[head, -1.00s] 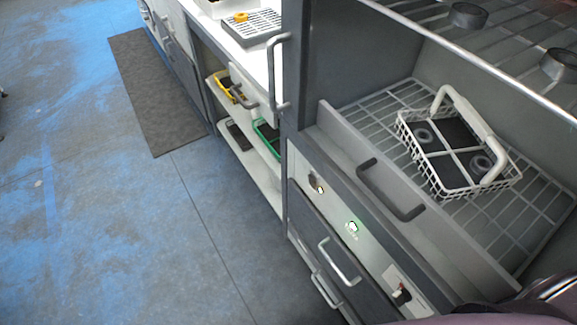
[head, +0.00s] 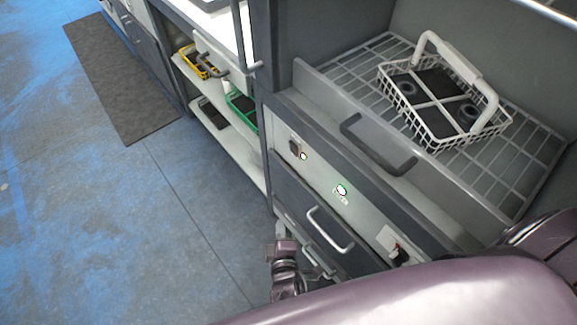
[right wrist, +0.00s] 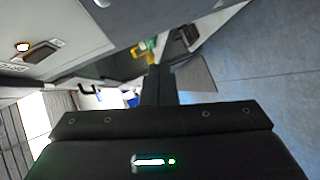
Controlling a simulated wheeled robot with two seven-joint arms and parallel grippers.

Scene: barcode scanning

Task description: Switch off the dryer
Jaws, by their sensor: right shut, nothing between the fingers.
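The dryer (head: 270,65) is a grey cabinet with a wire rack inside, on the right of the head view. Its pale front panel (head: 318,175) has a dark switch (head: 295,146) at the left, a lit green-white indicator (head: 341,190) in the middle and a red-and-black switch (head: 400,253) at the right. My right gripper (head: 284,246) is shut and empty, low in front of the drawers below the panel, apart from the switches. Its dark shut fingers also show in the right wrist view (right wrist: 156,85). My left gripper is not in view.
A white wire basket (head: 440,95) with dark round parts sits on the rack. The dryer's dark handle (head: 375,145) and a drawer handle (head: 330,232) stick out. Shelves at the left hold a yellow tray (head: 192,62) and a green tray (head: 240,110).

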